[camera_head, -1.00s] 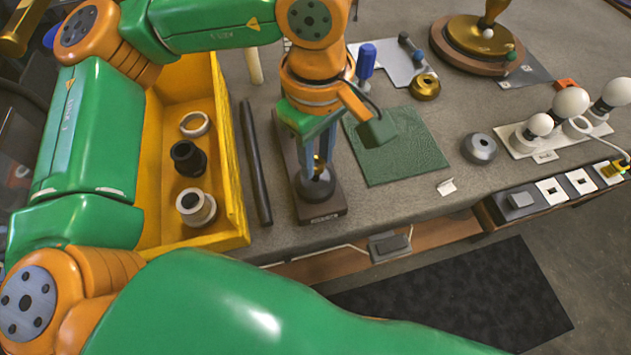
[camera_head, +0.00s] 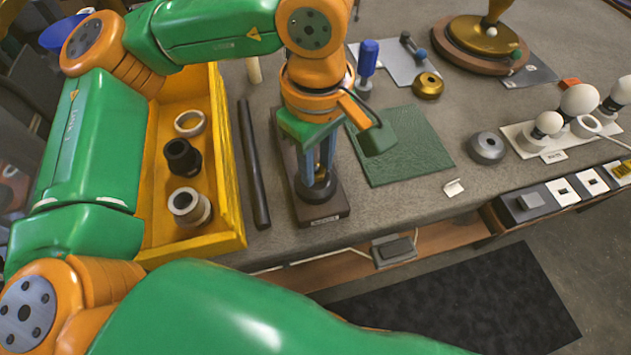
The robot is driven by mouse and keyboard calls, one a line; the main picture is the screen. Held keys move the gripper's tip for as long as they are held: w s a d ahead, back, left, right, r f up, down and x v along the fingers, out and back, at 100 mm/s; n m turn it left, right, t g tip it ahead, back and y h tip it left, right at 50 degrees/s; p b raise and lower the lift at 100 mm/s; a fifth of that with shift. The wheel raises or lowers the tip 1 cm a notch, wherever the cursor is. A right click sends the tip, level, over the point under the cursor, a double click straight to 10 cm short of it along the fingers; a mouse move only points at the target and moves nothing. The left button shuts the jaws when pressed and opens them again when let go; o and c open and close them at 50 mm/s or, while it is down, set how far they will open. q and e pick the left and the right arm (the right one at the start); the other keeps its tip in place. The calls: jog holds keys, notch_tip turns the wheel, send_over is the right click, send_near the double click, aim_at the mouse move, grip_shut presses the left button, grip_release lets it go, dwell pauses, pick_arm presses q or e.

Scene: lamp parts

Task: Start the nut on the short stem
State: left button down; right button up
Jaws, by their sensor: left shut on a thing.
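My left gripper (camera_head: 318,178) points straight down over the dark wooden board (camera_head: 327,203) near the table's front edge. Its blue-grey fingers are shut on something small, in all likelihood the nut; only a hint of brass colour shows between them. Directly below the fingertips is a dark, rounded base (camera_head: 317,192) on the board. The fingers hide the short stem there, so I cannot tell whether nut and stem touch or how the nut sits. My right gripper is not in view.
A yellow bin (camera_head: 212,240) with rings and a black socket (camera_head: 182,157) stands left. A dark rod (camera_head: 253,165) lies between bin and board. Right are a green mat (camera_head: 405,160), a grey round part (camera_head: 487,147), a brass ring (camera_head: 428,85) and a blue-handled tool (camera_head: 367,60).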

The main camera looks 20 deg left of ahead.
pick_arm(q)
jog(key=c, duration=1.2)
grip_release()
jog(key=shift+f, duration=0.1)
jog(key=shift+c, duration=0.2)
grip_shut()
jog(key=shift+s+f+b, duration=0.1)
jog(key=shift+f+b, duration=0.1)
jog(key=shift+b, duration=0.15)
jog(key=m+b, duration=0.1)
jog(key=m, duration=0.3)
jog(key=shift+f+m, duration=0.15)
jog(key=shift+m, duration=1.35)
